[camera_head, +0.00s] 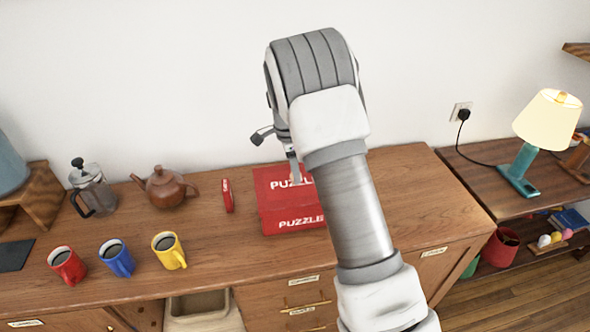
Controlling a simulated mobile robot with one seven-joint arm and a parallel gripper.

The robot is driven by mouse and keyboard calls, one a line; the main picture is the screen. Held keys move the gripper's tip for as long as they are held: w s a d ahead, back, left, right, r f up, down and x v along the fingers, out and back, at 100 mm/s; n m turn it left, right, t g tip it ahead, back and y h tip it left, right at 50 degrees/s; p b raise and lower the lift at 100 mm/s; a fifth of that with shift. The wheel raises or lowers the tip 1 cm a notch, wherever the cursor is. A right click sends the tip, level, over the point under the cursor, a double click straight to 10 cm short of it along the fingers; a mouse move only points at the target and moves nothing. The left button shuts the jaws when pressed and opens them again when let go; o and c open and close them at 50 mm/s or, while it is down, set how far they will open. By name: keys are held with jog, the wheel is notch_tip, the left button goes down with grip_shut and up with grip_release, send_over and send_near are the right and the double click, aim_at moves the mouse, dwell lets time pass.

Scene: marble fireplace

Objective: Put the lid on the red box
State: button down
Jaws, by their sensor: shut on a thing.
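The red box (285,226) marked "PUZZLE" is on the wooden cabinet top, partly hidden behind my arm. A red lid (267,190), also lettered, is over the box, roughly lined up with it. I cannot tell whether it rests on the box or is held just above. My gripper (293,174) points down at the lid's far part and is shut on the lid. The arm hides the right side of both, and most of the gripper's fingers.
Left of the box are a small red object (227,195), a brown teapot (164,187), a French press (92,190), and red (67,265), blue (117,258) and yellow (168,251) mugs. A lit lamp (545,125) stands right. Cabinet top right of the arm is clear.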

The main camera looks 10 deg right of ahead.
dwell(0.3)
jog(key=shift+c, duration=2.1)
grip_release()
jog(key=shift+r+p, duration=2.25)
jog(key=shift+r, duration=1.25)
grip_shut()
jog(key=shift+f, duration=0.15)
